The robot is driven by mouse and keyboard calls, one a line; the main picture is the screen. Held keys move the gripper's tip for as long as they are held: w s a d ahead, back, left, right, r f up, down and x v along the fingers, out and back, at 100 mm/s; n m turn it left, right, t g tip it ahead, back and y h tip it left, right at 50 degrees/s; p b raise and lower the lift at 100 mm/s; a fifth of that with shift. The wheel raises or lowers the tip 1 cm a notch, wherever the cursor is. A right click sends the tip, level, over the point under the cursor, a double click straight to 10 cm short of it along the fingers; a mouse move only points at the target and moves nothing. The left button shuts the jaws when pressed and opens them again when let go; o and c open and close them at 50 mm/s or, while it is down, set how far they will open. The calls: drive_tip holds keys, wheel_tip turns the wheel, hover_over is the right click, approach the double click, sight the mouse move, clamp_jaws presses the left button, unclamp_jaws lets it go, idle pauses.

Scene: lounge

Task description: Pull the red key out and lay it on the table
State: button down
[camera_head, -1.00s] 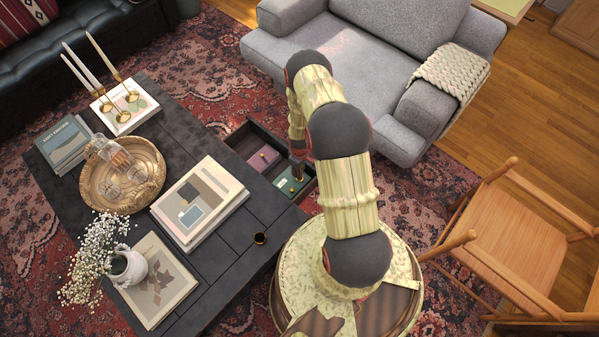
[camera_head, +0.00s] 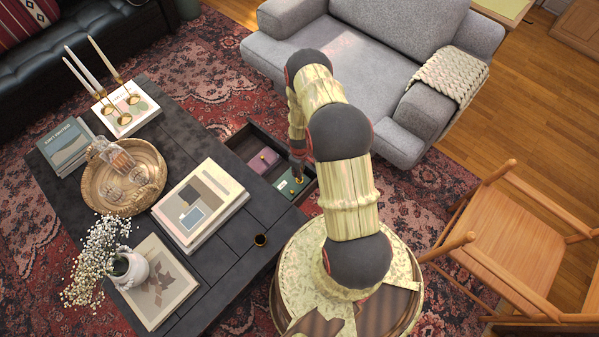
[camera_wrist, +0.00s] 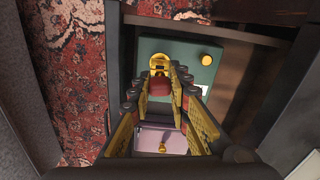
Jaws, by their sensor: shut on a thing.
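The red key (camera_wrist: 160,87) shows as a red piece between my fingertips in the wrist view. My gripper (camera_wrist: 162,90) is shut on it. Beyond it is a gold fitting (camera_wrist: 159,65) on the green box (camera_wrist: 190,50). Whether the key's shaft is still inside this fitting is hidden. In the head view, the green box (camera_head: 284,184) sits in an open drawer, with my gripper (camera_head: 297,175) just over it. The red key cannot be made out there. The dark table (camera_head: 228,252) has a bare strip near its right edge.
A purple box (camera_head: 263,160) lies beside the green box in the drawer (camera_head: 241,140), and shows below my fingers in the wrist view (camera_wrist: 165,138). A grey armchair (camera_head: 390,60) stands behind.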

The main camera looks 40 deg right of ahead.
drive_tip(key=shift+r+p, duration=1.15)
drive_tip(key=shift+r, duration=0.9)
